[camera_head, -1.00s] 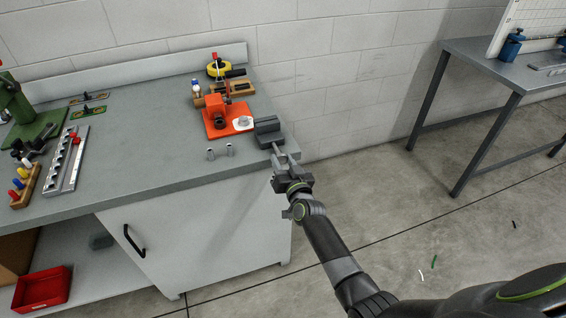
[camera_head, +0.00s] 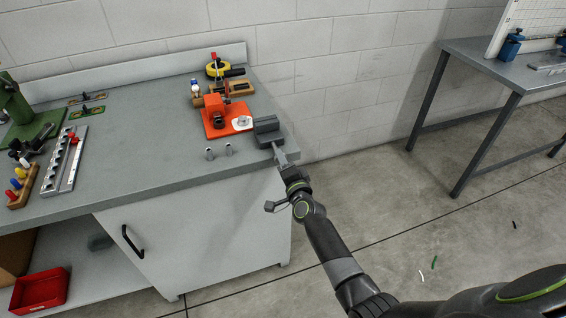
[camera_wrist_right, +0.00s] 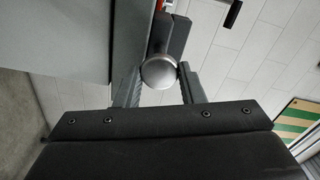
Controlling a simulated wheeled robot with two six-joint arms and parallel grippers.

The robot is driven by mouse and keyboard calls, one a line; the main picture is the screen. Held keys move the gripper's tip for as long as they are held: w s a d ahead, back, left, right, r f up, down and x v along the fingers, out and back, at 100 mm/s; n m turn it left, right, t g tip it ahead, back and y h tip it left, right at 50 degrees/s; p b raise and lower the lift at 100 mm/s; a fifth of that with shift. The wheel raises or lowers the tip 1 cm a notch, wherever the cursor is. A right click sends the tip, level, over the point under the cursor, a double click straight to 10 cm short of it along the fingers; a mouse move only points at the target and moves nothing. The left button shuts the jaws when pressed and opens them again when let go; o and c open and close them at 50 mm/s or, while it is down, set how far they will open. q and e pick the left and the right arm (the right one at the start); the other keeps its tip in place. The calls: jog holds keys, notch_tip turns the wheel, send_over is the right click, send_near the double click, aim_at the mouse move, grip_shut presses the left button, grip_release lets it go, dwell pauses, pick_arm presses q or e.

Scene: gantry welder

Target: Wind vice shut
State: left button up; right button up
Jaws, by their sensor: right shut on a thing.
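The grey vice (camera_head: 267,131) stands at the right front corner of the workbench, with its screw end pointing off the bench edge towards me. My right gripper (camera_head: 281,157) is at that end, just past the edge, shut on the vice handle. In the right wrist view, the round silver end of the vice handle (camera_wrist_right: 158,72) sits between the two dark fingers of my right gripper (camera_wrist_right: 160,86). The gap between the vice jaws is too small to judge. My left gripper is not in view.
The workbench (camera_head: 150,150) holds an orange fixture (camera_head: 215,122) beside the vice, two small metal pins, and a metal rail (camera_head: 68,160) at the left. A second table (camera_head: 480,60) stands at the right. Floor between them is mostly clear.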

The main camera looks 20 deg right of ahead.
jog(key=m, duration=1)
jog(key=shift+f+m+b, duration=0.2)
jog(key=shift+m+b, duration=0.1)
dwell(0.4)
jog(key=o, duration=1)
jog(key=s, duration=1.7)
jog(key=shift+s+d, duration=0.2)
jog(key=shift+d, duration=0.1)
